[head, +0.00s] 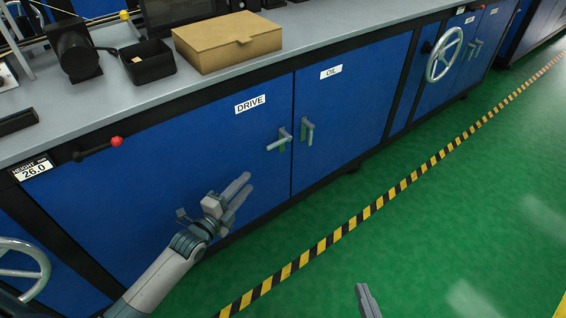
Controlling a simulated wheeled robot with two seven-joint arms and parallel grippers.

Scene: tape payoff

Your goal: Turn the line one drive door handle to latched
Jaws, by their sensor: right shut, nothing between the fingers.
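The drive door (200,150) is a blue cabinet door with a "DRIVE" label (250,104), and it looks closed. Its grey lever handle (278,143) sits near the door's right edge and lies roughly level, its free end pointing left. My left gripper (249,182) is in front of the drive door, below and left of the handle, apart from it. Its two fingers look slightly apart, with nothing seen between them. My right gripper (364,290) shows only partly at the bottom edge, over the floor; it is shut and empty.
The oil door (345,110) is to the right, with its handle (308,134) upright close to the drive handle. A handwheel (444,55) is further right. A red-knobbed lever (116,142) juts out at left. A cardboard box (228,43) stands on the worktop. The green floor is clear.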

